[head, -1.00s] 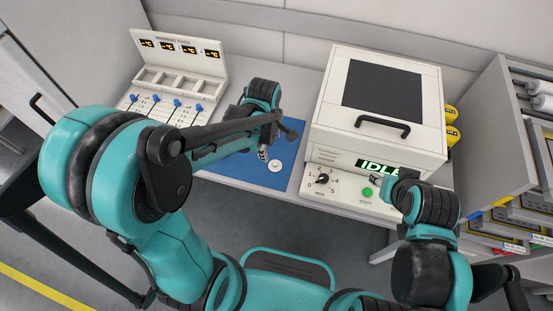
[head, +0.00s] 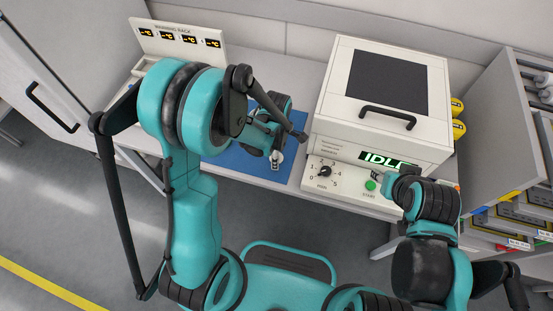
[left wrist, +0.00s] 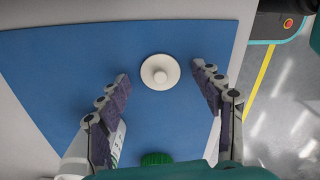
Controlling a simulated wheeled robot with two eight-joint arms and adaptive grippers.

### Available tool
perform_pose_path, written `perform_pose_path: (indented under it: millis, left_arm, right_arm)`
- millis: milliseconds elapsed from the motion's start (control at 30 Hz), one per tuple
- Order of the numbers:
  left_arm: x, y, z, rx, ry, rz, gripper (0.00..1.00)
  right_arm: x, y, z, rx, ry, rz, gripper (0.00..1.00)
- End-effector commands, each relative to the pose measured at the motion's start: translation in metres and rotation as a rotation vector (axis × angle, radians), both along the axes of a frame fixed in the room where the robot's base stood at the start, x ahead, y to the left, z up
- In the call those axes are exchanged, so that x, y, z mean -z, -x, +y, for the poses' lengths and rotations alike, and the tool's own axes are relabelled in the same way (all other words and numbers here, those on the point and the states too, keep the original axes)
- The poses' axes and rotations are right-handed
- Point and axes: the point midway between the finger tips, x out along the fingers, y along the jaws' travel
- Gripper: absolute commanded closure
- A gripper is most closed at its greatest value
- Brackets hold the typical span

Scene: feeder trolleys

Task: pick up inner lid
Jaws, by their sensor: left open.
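The inner lid (left wrist: 160,63) is a small white disc with a round raised knob. It lies on the blue mat (left wrist: 60,60) in the left wrist view. My left gripper (left wrist: 160,80) is open, with one finger either side of the lid in that view and no visible contact. In the head view my left gripper (head: 275,160) points down over the right part of the mat, and the lid is largely hidden around it. My right gripper (head: 384,181) is by the start button of the white machine; its fingers are too small to read.
The white machine (head: 335,100) with its IDLE display stands right of the mat. The warming rack (head: 180,40) is at the back left, partly hidden by my left arm. In the left wrist view a green cap (left wrist: 156,158) shows at the bottom edge.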

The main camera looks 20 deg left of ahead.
Motion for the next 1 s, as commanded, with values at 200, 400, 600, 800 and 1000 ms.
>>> perform_pose_path:
  millis: [200,400,600,800,1000]
  left_arm:
    - [-0.0013,0.0001,0.0001,0.0,0.0,0.0,0.44]
    - [-0.0014,0.0001,0.0001,0.0,0.0,0.0,0.8]
    - [-0.0012,0.0001,0.0,0.001,0.0,0.0,0.98]
    - [-0.0012,-0.0001,0.0,0.0,0.0,-0.001,0.98]
    - [-0.0088,-0.0001,0.0001,0.001,0.0,-0.001,0.98]
  right_arm:
    - [-0.0015,-0.0002,0.0,0.0,0.0,0.0,0.6]
    - [-0.0013,-0.0002,0.0,0.0,0.0,0.0,0.6]
    - [-0.0012,-0.0001,0.0,0.0,0.0,0.0,0.6]
    - [-0.0012,-0.0001,0.0,0.0,0.0,0.0,0.6]
    - [-0.0054,-0.0001,0.0,0.0,0.0,0.0,0.6]
